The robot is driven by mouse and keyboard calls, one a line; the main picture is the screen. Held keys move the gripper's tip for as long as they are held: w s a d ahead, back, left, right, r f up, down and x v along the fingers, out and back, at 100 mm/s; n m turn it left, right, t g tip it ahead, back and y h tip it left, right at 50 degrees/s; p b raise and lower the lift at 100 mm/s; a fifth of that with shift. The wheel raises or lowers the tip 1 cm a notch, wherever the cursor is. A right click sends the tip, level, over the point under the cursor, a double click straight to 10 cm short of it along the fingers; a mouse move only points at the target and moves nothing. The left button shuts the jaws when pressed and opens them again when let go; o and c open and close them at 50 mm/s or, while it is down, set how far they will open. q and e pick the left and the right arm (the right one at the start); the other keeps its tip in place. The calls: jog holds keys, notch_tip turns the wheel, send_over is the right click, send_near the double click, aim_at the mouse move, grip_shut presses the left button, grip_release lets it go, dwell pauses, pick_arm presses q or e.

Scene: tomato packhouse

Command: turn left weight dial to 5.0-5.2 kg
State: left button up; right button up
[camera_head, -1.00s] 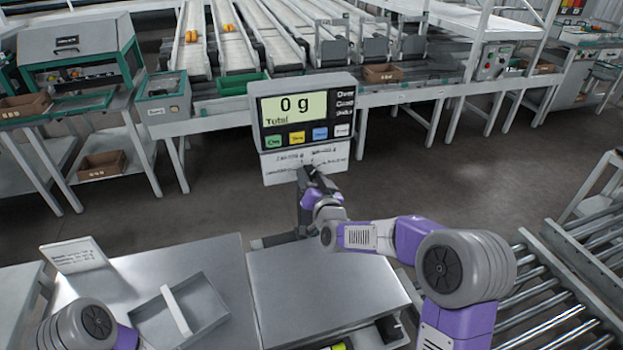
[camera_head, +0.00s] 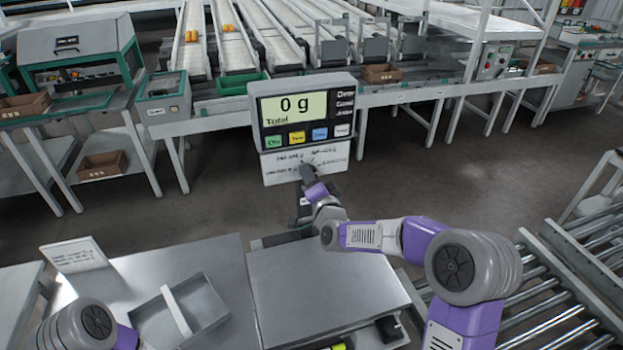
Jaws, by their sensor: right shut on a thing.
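The scale display (camera_head: 303,112) stands on a post above the bench and reads 0 g. A white label panel (camera_head: 277,170) hangs under it, with small print around a dial. The dial is mostly hidden by my right gripper (camera_head: 306,168), which is shut on it at the panel's middle. I cannot read the dial's setting from here. My left arm shows only at the bottom left; its gripper is not in view.
Below the display is a bare steel scale plate (camera_head: 325,285). A grey divided tray (camera_head: 206,308) and a small printed sign (camera_head: 73,256) are to its left. A roller conveyor (camera_head: 541,300) is at the right. Sorting lanes (camera_head: 230,45) stand behind across open floor.

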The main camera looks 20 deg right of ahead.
dwell(0.4)
jog(key=o, duration=1)
jog(key=shift+o, duration=0.2)
jog(key=shift+s, duration=0.1)
jog(key=s+p, duration=0.1)
jog(key=s, duration=0.6)
jog(key=shift+s, duration=0.2)
jog(key=shift+d, duration=0.1)
